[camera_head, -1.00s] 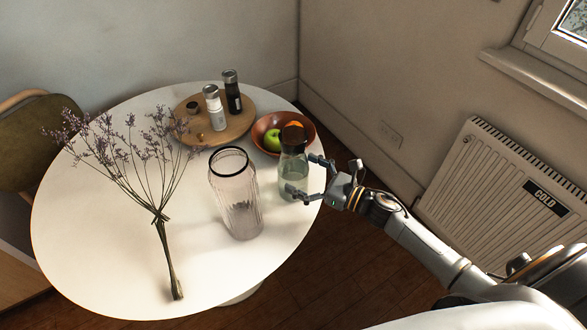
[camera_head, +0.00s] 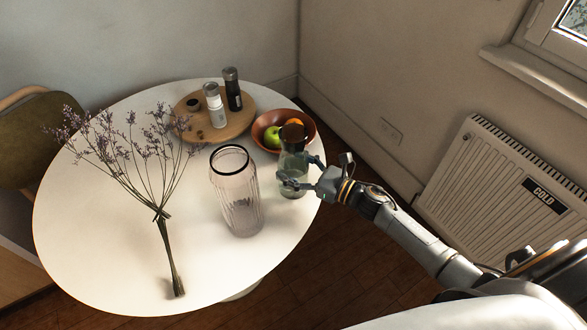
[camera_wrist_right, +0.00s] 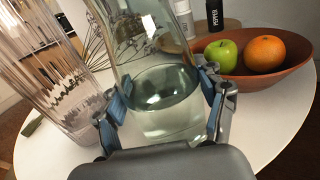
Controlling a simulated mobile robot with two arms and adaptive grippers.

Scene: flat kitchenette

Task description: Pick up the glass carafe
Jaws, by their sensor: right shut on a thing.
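The glass carafe (camera_head: 292,163), with a dark top and clear liquid inside, stands upright at the right edge of the white round table. My right gripper (camera_head: 301,177) is shut on the carafe, with a finger on each side of its body. In the right wrist view, the carafe (camera_wrist_right: 160,85) sits between the blue-padded fingers of my right gripper (camera_wrist_right: 163,106). Its top is cut off in that view. My left gripper is not in view.
A ribbed glass vase (camera_head: 236,195) stands close left of the carafe. A brown bowl (camera_head: 262,125) with a green apple and an orange is just behind it. A round wooden board (camera_head: 237,121) holds shakers. Dried flowers (camera_head: 167,235) lie at left on the table (camera_head: 95,255).

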